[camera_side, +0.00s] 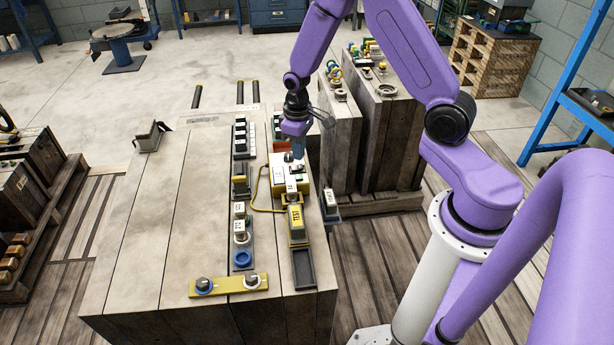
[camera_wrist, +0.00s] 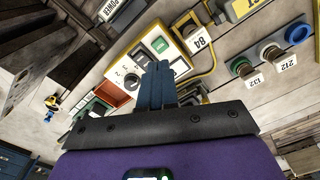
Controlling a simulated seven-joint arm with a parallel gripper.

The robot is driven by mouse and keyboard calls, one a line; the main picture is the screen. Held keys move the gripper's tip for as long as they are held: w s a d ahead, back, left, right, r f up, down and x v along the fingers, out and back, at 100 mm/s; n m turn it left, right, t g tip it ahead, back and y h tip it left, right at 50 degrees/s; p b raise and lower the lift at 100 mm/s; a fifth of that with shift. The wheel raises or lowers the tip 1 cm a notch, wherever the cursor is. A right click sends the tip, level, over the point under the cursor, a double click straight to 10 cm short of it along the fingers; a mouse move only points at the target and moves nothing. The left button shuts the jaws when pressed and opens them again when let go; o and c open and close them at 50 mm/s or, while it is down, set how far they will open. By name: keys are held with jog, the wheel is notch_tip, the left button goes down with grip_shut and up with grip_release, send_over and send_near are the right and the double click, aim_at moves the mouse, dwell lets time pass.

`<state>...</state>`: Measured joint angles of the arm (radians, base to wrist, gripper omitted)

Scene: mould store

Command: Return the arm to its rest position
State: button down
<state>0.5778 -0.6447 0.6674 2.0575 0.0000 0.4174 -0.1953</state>
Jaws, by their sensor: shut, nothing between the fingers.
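My purple arm reaches from the right over the wooden bench in the side view, with its elbow raised. My gripper (camera_side: 297,152) points down, close above a white box with a yellow edge (camera_side: 279,187). In the wrist view my gripper's blue fingers (camera_wrist: 161,84) are together, with nothing between them. They overlap the white panel (camera_wrist: 146,58), which has a green button and a numbered dial. I cannot tell from these views whether the fingertips touch the panel. My arm's rest position is not marked in either view.
On the bench (camera_side: 160,230) stand a yellow test block (camera_side: 296,220), a dark tray (camera_side: 303,270) and a yellow plate with two knobs (camera_side: 228,287). A row of switches lies left of the box. Wooden crates (camera_side: 392,140) stand close behind, right. The bench's left half is mostly clear.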

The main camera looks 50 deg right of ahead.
jog(key=s+a+r+n, duration=0.5)
jog(key=s+a+r, duration=0.6)
jog(key=s, duration=0.1)
jog(key=s+r+n, duration=0.2)
jog(key=s+r, duration=0.1)
jog(key=s, duration=0.5)
jog(key=s+r+n, duration=0.2)
jog(key=s+r, duration=0.1)
jog(key=s, duration=0.5)
jog(key=shift+d+r+n, duration=0.15)
jog(key=shift+d+n, duration=0.15)
